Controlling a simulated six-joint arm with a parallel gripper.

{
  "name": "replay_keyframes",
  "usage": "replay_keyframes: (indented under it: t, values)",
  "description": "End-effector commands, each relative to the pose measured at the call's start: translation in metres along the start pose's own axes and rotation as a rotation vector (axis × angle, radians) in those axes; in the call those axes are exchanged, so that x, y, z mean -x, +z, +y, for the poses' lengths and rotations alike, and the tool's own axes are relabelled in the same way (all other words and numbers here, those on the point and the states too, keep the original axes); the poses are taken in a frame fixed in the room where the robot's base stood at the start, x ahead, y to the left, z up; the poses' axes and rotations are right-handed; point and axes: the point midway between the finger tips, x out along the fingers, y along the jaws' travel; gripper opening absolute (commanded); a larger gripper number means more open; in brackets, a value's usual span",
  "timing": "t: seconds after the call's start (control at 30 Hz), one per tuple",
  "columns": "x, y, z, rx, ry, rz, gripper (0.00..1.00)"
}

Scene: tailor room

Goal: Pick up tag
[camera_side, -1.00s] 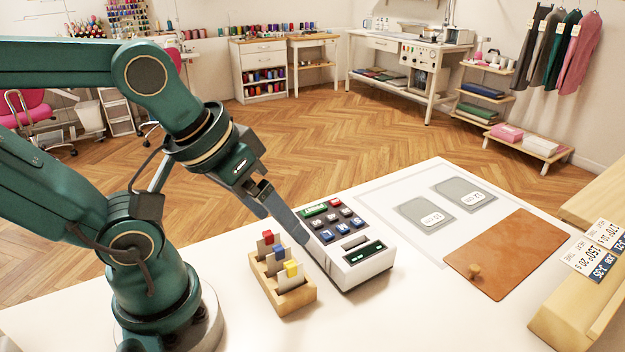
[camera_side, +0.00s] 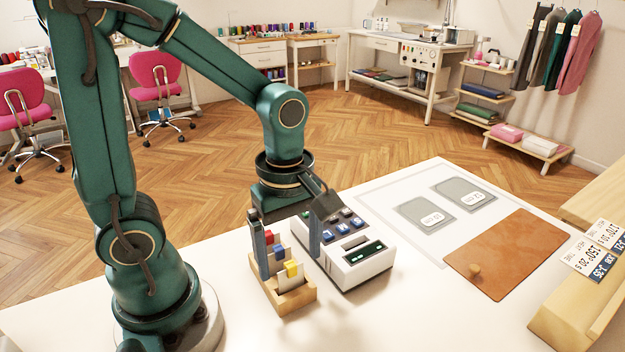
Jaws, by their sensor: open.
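A small wooden rack (camera_side: 289,303) stands on the white table and holds tags with a red tab (camera_side: 269,237), a blue tab (camera_side: 279,253) and a yellow tab (camera_side: 291,269). My gripper (camera_side: 287,256) points down over the rack and is open. Its left finger reaches down at the rack's back left, by the red-tabbed tag, and its right finger is to the right of the tags, in front of the keypad device. Nothing is seen between the fingers in their grip; whether either finger touches a tag cannot be told.
A white device with keys and green displays (camera_side: 362,268) stands close to the right of the rack. Further right lie two grey pads (camera_side: 425,213) and (camera_side: 463,194), and a brown board (camera_side: 510,255) with a knob. A wooden stand with printed cards (camera_side: 575,310) is at the right edge.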

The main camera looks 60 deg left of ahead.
Motion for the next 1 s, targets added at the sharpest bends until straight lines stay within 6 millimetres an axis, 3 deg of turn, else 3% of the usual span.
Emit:
replay_keyframes:
  t: [0.3, 0.6, 0.63, 0.67, 0.83, 0.87, 1.0]
  values:
    - [-0.030, 0.000, -0.001, -0.001, -0.003, 0.000, 0.90]
    - [-0.032, 0.000, 0.000, -0.002, 0.001, 0.000, 0.90]
    - [-0.032, 0.000, 0.000, -0.002, 0.001, 0.000, 0.86]
    - [-0.032, 0.000, 0.000, -0.002, 0.001, 0.000, 0.75]
    - [-0.032, 0.000, 0.000, -0.002, 0.001, 0.000, 0.10]
    - [-0.032, 0.000, 0.000, -0.002, 0.001, 0.000, 0.02]
    - [-0.032, 0.000, 0.000, -0.002, 0.001, 0.000, 0.02]
